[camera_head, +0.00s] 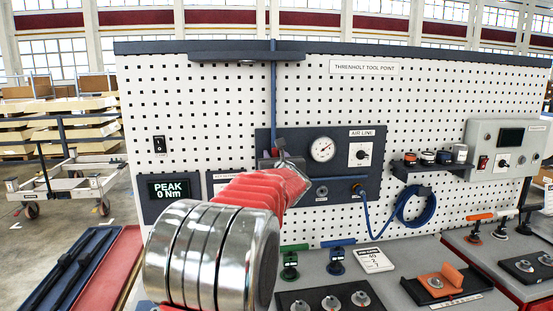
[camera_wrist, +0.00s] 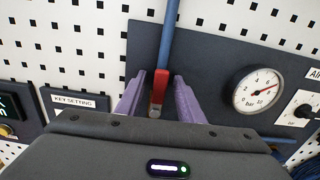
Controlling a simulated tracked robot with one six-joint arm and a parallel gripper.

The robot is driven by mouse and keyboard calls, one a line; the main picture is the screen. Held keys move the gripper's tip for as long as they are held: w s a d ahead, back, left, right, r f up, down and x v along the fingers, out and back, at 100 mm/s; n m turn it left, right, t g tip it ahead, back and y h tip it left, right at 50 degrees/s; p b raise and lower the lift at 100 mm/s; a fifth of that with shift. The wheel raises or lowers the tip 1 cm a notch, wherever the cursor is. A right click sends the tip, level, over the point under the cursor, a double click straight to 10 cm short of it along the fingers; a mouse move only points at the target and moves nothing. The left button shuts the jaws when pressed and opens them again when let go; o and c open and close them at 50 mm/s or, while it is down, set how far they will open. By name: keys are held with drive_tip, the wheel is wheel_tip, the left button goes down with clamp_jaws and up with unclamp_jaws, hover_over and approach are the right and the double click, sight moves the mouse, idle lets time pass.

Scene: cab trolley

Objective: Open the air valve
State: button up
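The air valve's red lever (camera_wrist: 166,82) shows in the wrist view, lying roughly in line with the blue pipe (camera_wrist: 172,35) that comes down from above. A small red part of the valve (camera_head: 279,142) shows in the head view on the dark air line panel. My gripper (camera_wrist: 159,76) is open, with one purple finger on each side of the lever and a visible gap on both sides. In the head view my gripper (camera_head: 283,160) is in front of the valve. My own arm and gripper hide the valve body.
A round pressure gauge (camera_head: 322,149) and a white AIR LINE dial (camera_head: 360,155) sit right of the valve. A coiled blue hose (camera_head: 416,206) hangs farther right. A PEAK display (camera_head: 173,189) is at left. The bench below holds several tools and fittings.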

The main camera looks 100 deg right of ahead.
drive_tip(key=shift+a, duration=0.1)
drive_tip(key=s+a, duration=0.1)
drive_tip(key=a, duration=1.2)
drive_tip(key=shift+a, duration=0.3)
idle(0.6)
